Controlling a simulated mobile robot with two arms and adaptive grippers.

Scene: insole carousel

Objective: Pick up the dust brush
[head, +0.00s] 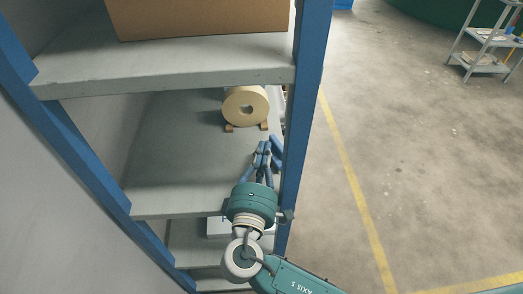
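My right gripper (264,157) is in the head view, reaching into the middle bay of a shelf rack just left of its blue front post. Its fingers point away from me over the grey shelf board (165,165), near the board's right end. The fingers are small and partly overlap one another, so I cannot tell whether they are open or hold anything. I cannot make out a dust brush; the gripper and the post hide part of the shelf there. My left gripper is not in view.
A cream roll (246,104) rests on brown supports beyond the gripper. A cardboard box (200,15) sits on the upper shelf (165,70). The blue post (303,110) stands close on the right. Open floor (430,160) with a yellow line and a grey cart (483,37) lie beyond.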

